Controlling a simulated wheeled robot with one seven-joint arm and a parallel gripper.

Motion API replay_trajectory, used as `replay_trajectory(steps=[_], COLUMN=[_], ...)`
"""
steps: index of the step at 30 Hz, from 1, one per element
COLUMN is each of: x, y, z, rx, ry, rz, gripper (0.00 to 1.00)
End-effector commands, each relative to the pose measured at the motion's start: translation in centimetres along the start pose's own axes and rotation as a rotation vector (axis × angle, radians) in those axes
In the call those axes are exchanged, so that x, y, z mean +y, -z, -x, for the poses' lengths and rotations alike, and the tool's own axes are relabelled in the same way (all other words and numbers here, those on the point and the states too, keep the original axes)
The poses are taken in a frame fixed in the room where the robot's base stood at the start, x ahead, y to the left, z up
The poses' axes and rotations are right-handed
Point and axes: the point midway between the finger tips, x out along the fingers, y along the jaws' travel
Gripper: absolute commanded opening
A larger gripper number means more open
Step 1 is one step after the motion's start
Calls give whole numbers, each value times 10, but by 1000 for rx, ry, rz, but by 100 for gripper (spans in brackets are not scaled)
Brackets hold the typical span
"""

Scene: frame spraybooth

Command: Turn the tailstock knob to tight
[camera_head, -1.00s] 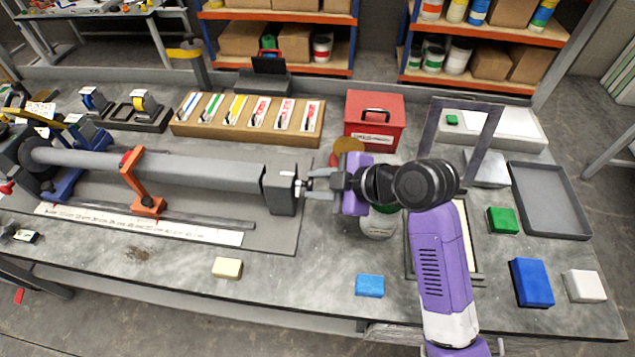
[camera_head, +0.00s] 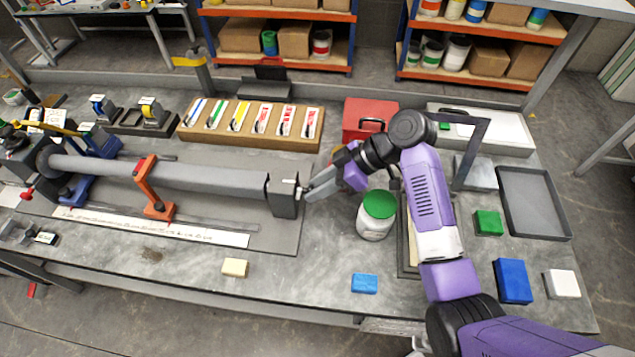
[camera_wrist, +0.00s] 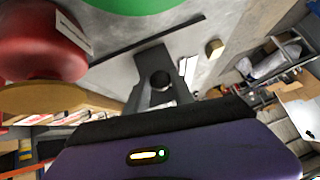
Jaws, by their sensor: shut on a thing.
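The tailstock (camera_head: 284,197) is a dark grey block at the right end of the long grey tube (camera_head: 200,178). Its small knob is on the right face, mostly hidden by my fingertips. My gripper (camera_head: 305,192) reaches in from the right, tilted, with its fingers shut on the knob at that face. In the wrist view, my gripper (camera_wrist: 160,84) shows its grey fingers on either side of a dark round shape. I cannot read any tight or loose mark on the knob.
A white jar with a green lid (camera_head: 376,217) stands close below my wrist. A red toolbox (camera_head: 368,112) is behind it. An orange rest (camera_head: 153,190) straddles the tube. A cream block (camera_head: 235,267) and a blue sponge (camera_head: 364,284) lie near the front edge.

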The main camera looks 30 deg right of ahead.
Motion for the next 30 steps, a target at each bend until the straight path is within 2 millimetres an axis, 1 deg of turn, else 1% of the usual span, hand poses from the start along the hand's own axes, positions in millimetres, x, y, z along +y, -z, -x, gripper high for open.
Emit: replay_trajectory(steps=[6, 15, 22, 30], x=[4, 6, 7, 7], y=[0, -1, -1, -2], z=[0, -1, -1, -1], rx=[1, 1, 2, 0], ry=[137, 270, 322, 338], rz=[-135, -268, -321, -338], gripper=[0, 0, 0, 0])
